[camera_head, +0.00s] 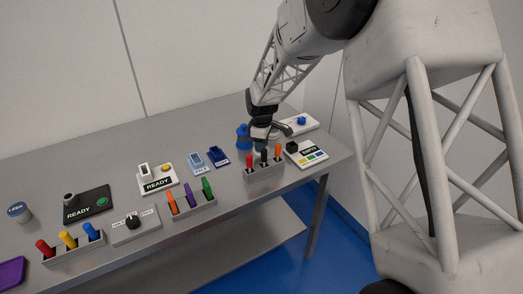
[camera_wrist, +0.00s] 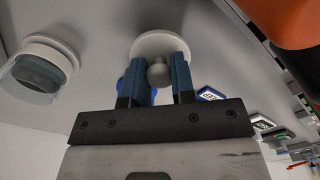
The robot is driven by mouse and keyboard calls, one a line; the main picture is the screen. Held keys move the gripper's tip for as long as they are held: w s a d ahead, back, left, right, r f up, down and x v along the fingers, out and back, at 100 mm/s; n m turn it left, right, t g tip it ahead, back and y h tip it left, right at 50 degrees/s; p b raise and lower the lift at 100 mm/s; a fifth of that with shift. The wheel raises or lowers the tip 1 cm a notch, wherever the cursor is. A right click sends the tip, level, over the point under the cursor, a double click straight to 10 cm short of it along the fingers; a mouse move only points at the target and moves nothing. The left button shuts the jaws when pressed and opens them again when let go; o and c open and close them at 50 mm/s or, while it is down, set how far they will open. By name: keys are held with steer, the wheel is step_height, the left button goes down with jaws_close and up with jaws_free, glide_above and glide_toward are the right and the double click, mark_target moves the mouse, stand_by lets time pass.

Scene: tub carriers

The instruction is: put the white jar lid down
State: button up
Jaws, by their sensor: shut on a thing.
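The white jar lid (camera_wrist: 158,41) is a round disc with a grey knob, seen in the wrist view. My gripper (camera_wrist: 157,68) is shut on the knob, one blue-grey finger on each side. I cannot tell whether the lid touches the table or hangs above it. A glassy jar (camera_wrist: 38,74) with a white rim stands apart from the lid, to the left in the wrist view. In the head view my gripper (camera_head: 262,134) is over the far right of the table, behind a block of pens; the lid is not clear there.
A pen block (camera_head: 264,173) with red, black and orange pens stands in front of my gripper. A blue object (camera_head: 243,137) is just left, and a plate with a blue button (camera_head: 301,122) is behind right. A switch box (camera_head: 306,155) stands right. The table's back left is clear.

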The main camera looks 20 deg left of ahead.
steer(key=shift+f, duration=1.35)
steer(key=shift+f, duration=0.1)
steer(key=o, duration=0.9)
step_height(320, 180, up, 12)
steer(key=shift+r, duration=0.1)
